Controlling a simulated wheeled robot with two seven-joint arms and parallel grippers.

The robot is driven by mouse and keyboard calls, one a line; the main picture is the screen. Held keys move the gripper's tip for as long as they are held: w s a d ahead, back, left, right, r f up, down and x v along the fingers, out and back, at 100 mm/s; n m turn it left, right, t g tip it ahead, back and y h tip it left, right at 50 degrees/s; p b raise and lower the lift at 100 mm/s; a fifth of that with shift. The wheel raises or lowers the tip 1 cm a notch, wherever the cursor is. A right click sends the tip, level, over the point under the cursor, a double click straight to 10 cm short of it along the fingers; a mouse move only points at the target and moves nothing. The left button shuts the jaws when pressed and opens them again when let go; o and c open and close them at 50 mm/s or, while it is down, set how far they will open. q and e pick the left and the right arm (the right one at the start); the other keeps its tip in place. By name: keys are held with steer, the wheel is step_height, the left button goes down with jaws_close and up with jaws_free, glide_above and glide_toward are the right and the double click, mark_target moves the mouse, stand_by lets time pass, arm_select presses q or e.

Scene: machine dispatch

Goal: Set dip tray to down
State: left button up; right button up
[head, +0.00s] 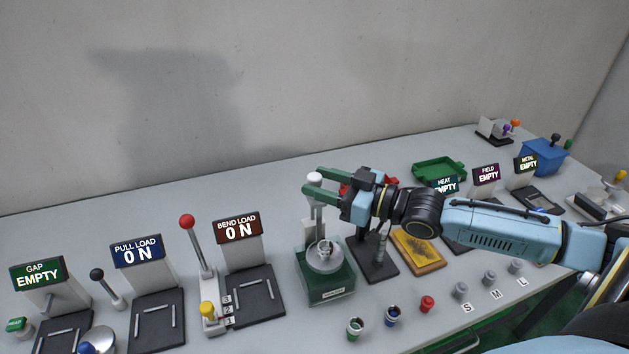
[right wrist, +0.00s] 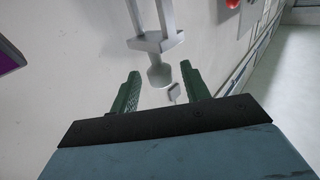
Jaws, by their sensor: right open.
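A green-based stand (head: 328,288) with a round grey dish on top stands in the middle of the table in the head view. It looks like the dip tray; its label is too small to read. A grey post with a pale knob (head: 315,178) rises behind the dish. My right gripper (head: 306,184) is open at the top of this post, its green fingers on either side of the knob. In the right wrist view a grey knob (right wrist: 159,76) on a stem shows between the open fingers (right wrist: 160,70); contact cannot be told. My left gripper is not in view.
A red-knobbed lever (head: 187,222) and the BEND LOAD display (head: 238,230) stand left of the stand. A yellow pad (head: 418,251) lies to its right, beneath my right arm. Small blue (head: 393,316) and red (head: 427,304) pieces stand in front. The wall is behind.

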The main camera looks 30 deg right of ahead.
steer(key=shift+x, duration=0.95)
jaws_close()
